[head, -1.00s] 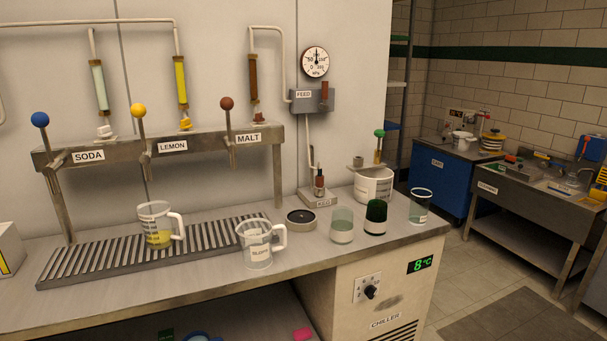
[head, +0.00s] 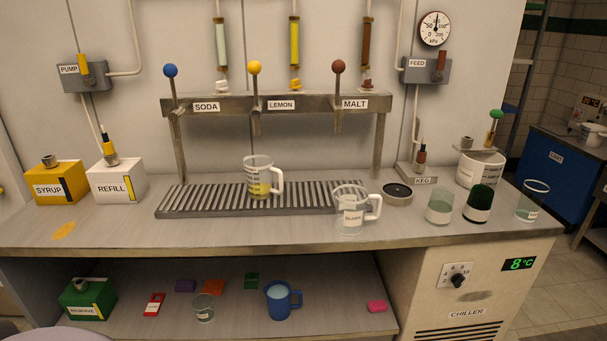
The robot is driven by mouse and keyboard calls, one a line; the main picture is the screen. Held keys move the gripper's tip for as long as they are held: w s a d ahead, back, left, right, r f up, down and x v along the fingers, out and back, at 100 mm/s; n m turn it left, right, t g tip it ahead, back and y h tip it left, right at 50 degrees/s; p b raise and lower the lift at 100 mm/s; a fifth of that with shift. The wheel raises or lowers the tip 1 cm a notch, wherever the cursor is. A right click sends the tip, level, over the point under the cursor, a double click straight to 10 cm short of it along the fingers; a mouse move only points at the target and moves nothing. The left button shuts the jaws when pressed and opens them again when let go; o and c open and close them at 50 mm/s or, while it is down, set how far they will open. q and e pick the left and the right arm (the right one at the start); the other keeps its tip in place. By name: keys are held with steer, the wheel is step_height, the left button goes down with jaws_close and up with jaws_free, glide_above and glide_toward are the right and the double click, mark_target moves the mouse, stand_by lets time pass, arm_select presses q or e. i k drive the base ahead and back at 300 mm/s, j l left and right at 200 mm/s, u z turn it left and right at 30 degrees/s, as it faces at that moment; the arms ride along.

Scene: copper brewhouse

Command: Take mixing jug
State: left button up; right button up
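A clear measuring jug with a white handle (head: 258,178) stands upright on the slatted drip tray (head: 180,203), under the lemon tap, with yellow liquid low in it. A second clear jug with a white handle (head: 350,212) stands on the counter at the tray's front right; its label is too small to read surely and it looks empty. A blue jug (head: 281,301) with pale contents stands on the lower shelf. No label that I can read tells which is the mixing jug. Neither of my grippers is in view.
Tumblers (head: 439,206) and a white bucket (head: 481,169) stand at right. Yellow syrup (head: 55,187) and white refill (head: 117,185) boxes stand at left. The tap rack (head: 224,104) overhangs the tray's back.

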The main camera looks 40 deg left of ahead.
mark_target(259, 169)
steer(key=k+j+u, duration=0.1)
steer(key=u, duration=1.25)
steer(key=i+l, duration=0.1)
